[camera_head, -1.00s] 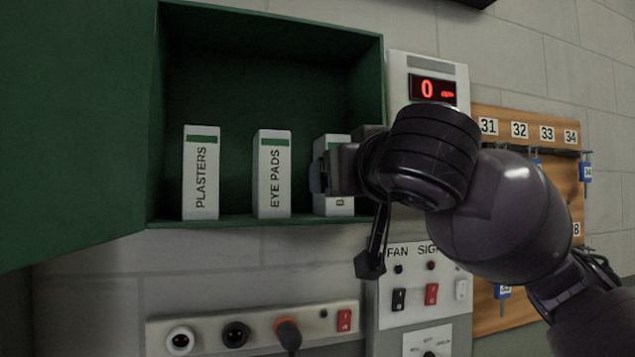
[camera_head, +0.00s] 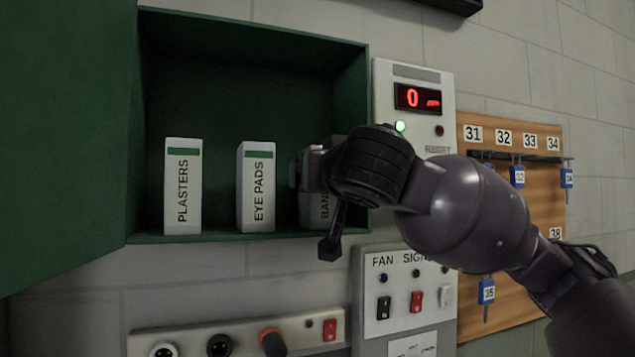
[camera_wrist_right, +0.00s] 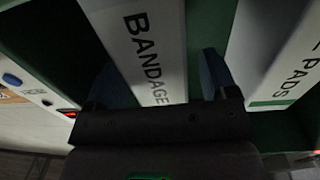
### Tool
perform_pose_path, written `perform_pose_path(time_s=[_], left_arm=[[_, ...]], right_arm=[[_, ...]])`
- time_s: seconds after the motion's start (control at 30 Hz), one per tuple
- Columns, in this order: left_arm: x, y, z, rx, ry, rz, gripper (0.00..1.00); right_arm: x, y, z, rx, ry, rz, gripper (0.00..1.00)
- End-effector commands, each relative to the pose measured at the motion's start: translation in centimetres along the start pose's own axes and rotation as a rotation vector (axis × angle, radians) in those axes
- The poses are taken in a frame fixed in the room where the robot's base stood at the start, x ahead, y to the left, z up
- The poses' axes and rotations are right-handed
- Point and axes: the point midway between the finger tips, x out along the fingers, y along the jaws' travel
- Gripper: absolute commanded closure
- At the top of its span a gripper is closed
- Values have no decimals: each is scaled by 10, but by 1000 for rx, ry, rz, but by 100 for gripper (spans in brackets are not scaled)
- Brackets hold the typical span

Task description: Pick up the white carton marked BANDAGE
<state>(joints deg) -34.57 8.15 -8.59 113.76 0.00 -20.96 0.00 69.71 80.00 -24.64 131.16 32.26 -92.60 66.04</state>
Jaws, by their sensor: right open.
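The white carton marked BANDAGE (camera_head: 317,212) stands on the cabinet floor, at the right of the row. My right gripper hides its upper part in the head view. My right gripper (camera_head: 302,170) is in front of this carton. In the right wrist view the BANDAGE carton (camera_wrist_right: 150,38) lies between the two spread fingers of the right gripper (camera_wrist_right: 160,80), with a dark gap beside the left finger. The jaws are open; whether either finger touches the carton I cannot tell. My left gripper is not in view.
The EYE PADS carton (camera_head: 256,190) stands just left of the right gripper, and the PLASTERS carton (camera_head: 183,188) further left. The green cabinet (camera_head: 359,95) has a side wall close right of the gripper. Below are a socket strip (camera_head: 190,333) and a switch panel (camera_head: 400,325).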

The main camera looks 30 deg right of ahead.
Motion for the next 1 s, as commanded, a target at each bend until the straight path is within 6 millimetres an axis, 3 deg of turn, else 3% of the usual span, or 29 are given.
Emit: perform_pose_path(time_s=[0.2,0.47,0.83,1.0], left_arm=[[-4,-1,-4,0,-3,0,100],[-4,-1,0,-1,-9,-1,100],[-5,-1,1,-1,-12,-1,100],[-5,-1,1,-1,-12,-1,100]], right_arm=[[22,0,-1,1,-1,0,21],[24,0,0,1,-1,0,21],[24,0,0,0,-1,0,76],[24,0,0,1,0,0,76]])
